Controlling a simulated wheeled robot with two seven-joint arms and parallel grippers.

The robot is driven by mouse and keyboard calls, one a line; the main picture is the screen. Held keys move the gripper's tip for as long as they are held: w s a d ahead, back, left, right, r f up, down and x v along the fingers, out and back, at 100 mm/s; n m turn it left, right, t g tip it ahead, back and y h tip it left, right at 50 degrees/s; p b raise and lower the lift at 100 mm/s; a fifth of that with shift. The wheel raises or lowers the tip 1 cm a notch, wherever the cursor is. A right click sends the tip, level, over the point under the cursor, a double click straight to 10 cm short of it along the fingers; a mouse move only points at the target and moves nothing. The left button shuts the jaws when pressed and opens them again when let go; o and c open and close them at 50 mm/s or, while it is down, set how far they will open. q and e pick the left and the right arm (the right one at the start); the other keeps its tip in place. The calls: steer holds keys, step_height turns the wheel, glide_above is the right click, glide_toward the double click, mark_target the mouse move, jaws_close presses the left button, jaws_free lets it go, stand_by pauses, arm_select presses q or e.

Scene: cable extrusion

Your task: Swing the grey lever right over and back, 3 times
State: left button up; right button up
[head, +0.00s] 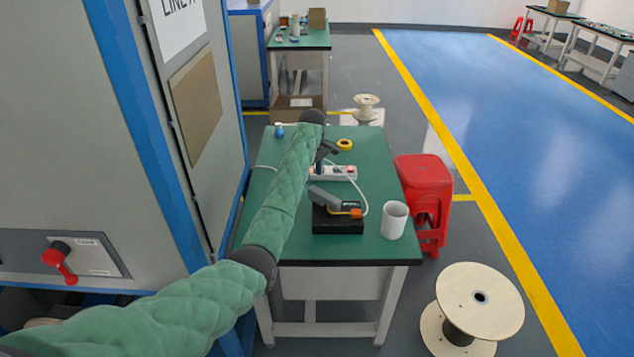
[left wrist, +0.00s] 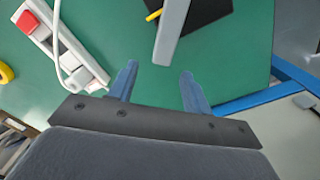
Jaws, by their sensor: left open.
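The grey lever (head: 325,198) sits on a black base block (head: 337,226) on the green table. It leans low toward the left, with its free end up and left, and an orange part shows at its right. My left gripper (head: 321,166) is above the table, just behind the lever in the head view. In the left wrist view its two blue fingers (left wrist: 158,82) are open and empty. The end of the grey lever (left wrist: 172,32) lies ahead of the gap between them; I see no contact. My right gripper is not in view.
A white power strip (head: 340,172) with a white cable lies behind the lever. A white cup (head: 394,220) stands to its right, and a yellow tape roll (head: 344,145) is farther back. A grey cabinet (head: 75,140) borders the left. The table's front left is clear.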

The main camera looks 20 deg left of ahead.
mark_target(313, 187)
arm_select(q)
steer(key=shift+s+f+p, duration=0.15)
steer(key=shift+s+p, duration=0.15)
steer(key=shift+s, duration=0.05)
steer(key=f, duration=0.1)
steer(key=f+p, duration=0.1)
steer(key=f, duration=0.3)
steer(key=shift+w+p, duration=0.25)
steer(key=shift+p, duration=0.05)
steer(key=shift+s+f, duration=0.2)
steer(key=shift+f, duration=0.5)
steer(key=shift+w+f, duration=0.1)
steer(key=shift+f, duration=0.1)
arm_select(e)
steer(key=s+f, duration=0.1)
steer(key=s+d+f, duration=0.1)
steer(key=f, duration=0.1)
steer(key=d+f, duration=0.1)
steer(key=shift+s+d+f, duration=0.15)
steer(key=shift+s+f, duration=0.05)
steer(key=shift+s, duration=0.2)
arm_select(q)
steer(key=c, duration=0.9)
jaws_close()
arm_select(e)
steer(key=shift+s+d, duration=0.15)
